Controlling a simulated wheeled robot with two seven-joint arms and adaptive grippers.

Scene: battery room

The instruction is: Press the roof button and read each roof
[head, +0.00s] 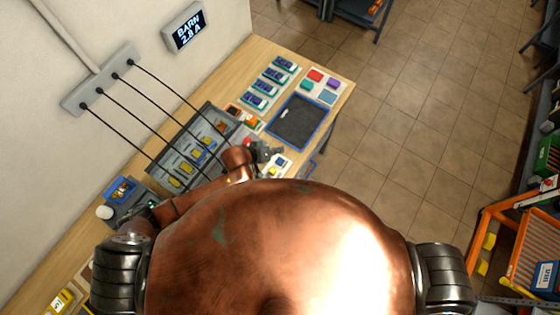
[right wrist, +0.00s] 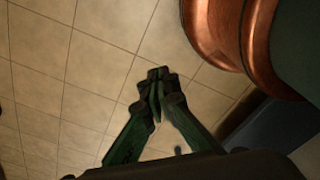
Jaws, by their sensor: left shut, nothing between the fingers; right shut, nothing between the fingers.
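A small dark display (head: 186,28) on the wall lights up with "BARN" and a current that looks like 2.8 A; the last digit is hard to be sure of. My left gripper (head: 266,152) is shut and empty over the workbench, at the end of my copper-coloured arm. A small red part (head: 247,141), possibly a button, shows right beside it, partly hidden by my arm; I cannot tell whether they touch. My right gripper (right wrist: 157,88) is shut and empty in the right wrist view, above the tiled floor.
The wooden workbench (head: 335,92) runs along the wall. A wall box (head: 100,80) feeds several black cables to a grey tray (head: 208,108) with yellow parts. A blue-framed dark board (head: 296,122) lies nearby. An orange rack (head: 500,225) stands at right. The floor between is clear.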

